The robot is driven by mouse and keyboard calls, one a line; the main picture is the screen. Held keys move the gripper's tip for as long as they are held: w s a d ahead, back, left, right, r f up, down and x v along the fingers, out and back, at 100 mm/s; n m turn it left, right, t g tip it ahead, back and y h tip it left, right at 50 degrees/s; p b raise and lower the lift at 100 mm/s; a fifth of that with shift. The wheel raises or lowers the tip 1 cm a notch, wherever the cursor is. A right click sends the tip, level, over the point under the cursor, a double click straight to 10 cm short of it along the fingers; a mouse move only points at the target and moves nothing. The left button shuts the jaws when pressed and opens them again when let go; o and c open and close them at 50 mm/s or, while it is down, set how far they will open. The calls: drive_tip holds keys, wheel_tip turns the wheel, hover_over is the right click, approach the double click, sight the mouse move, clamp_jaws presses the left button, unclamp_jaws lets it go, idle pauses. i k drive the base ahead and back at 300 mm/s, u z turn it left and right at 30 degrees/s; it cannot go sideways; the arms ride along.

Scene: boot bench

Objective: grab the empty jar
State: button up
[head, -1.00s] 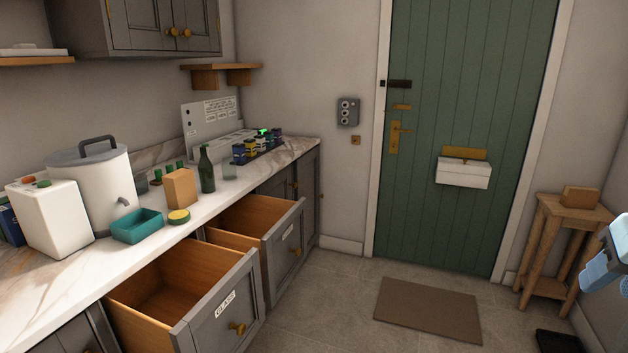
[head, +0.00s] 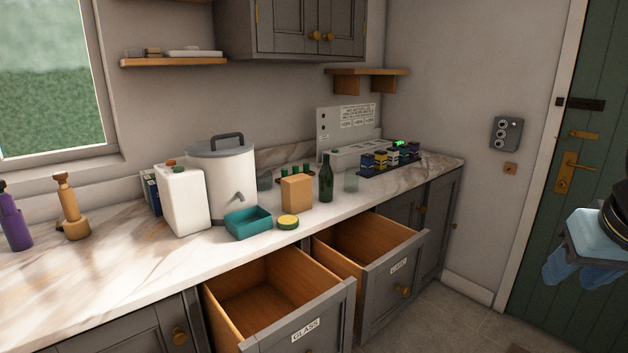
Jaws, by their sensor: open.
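A clear, empty-looking glass jar (head: 351,181) stands upright on the marble counter, just right of a dark green bottle (head: 326,179). Another greyish glass vessel (head: 264,181) shows partly behind the white drink dispenser (head: 222,182); I cannot tell whether it is a jar too. My gripper (head: 573,271) is at the right edge of the head view, in front of the green door, with its blue fingers hanging down. It is open, holds nothing I can see, and is well apart from the counter and the jar.
Two drawers stand open under the counter: one labelled GLASS (head: 306,331) and another (head: 398,266) right of it. A cardboard-coloured box (head: 297,194), a teal tray (head: 248,222) and a round yellow-topped tin (head: 288,222) stand left of the bottle. Small dark containers (head: 380,163) stand to the right.

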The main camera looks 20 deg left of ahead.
sight(351, 177)
drive_tip(key=u, duration=0.3)
drive_tip(key=i, duration=0.8)
drive_tip(key=u, duration=0.3)
drive_tip(key=k, duration=0.85)
drive_tip(key=u, duration=0.15)
drive_tip(key=i, duration=1.35)
drive_tip(key=z, duration=0.1)
